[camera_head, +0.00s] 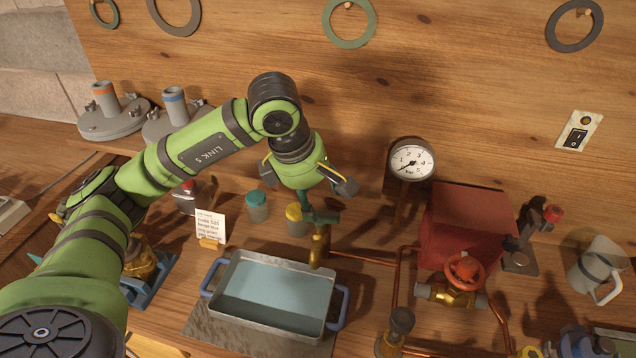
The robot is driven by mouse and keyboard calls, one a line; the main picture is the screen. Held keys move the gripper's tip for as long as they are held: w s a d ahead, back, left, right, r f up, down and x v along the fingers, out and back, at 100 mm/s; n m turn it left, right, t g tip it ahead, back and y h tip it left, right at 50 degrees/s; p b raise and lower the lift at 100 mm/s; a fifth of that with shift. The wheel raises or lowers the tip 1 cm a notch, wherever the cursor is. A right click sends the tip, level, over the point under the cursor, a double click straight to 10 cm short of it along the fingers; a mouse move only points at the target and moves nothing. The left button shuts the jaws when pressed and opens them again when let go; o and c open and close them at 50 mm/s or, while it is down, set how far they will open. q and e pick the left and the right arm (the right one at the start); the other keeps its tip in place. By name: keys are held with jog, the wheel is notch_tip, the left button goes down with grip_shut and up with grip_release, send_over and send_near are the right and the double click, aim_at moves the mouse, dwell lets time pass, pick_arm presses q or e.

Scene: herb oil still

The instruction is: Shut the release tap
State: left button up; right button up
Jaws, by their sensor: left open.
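A brass tap (319,246) with a dark teal lever (320,217) stands behind the tray's right rear corner. The lever lies roughly crosswise on top. My left gripper (308,186) is open and empty just above and behind this lever, its fingers spread to either side. Whether it touches the lever I cannot tell. A second brass valve (455,295) with an orange-red handwheel (464,271) sits on the copper pipes to the right. Which one is the release tap is not labelled. My right gripper is not in view.
A metal tray (231,322) with blue handles holds pale blue liquid below the tap. Teal-lidded (257,208) and yellow-lidded (296,219) jars stand close behind. A pressure gauge (412,160), red box (463,228) and copper pipes (396,290) crowd the right. A note card (210,226) stands left.

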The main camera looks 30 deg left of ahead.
aim_at(321, 212)
pick_arm(q)
jog(key=x, duration=0.1)
jog(key=p+x, duration=0.1)
jog(key=x, duration=0.1)
jog(key=p+x, duration=0.1)
jog(key=x, duration=0.1)
jog(key=shift+w+a+f, duration=0.1)
jog(key=shift+a+f, duration=0.1)
jog(key=shift+a, duration=0.2)
jog(key=shift+w+f, duration=0.2)
jog(key=shift+f, duration=0.5)
